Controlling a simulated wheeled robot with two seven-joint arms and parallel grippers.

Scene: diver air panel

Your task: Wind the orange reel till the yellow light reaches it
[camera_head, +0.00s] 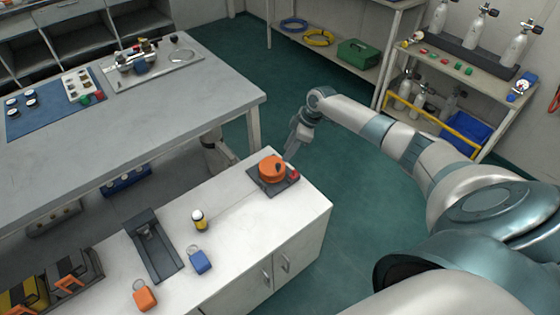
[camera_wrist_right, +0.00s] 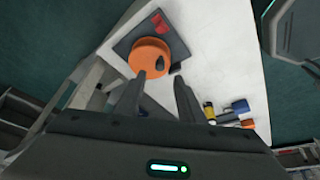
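The orange reel (camera_head: 271,170) sits on a dark plate (camera_head: 287,187) at the far right end of the white counter. It also shows in the right wrist view (camera_wrist_right: 146,56), with a dark knob (camera_wrist_right: 160,63) on its top. The yellow light (camera_head: 199,220), yellow with a black band, stands upright on the counter, apart from the reel and to its left. A faint line seems to run between them. My left gripper is out of view.
A red piece (camera_head: 293,174) is on the plate beside the reel. A grey table (camera_head: 180,110) stands behind. The counter between light and reel is clear.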

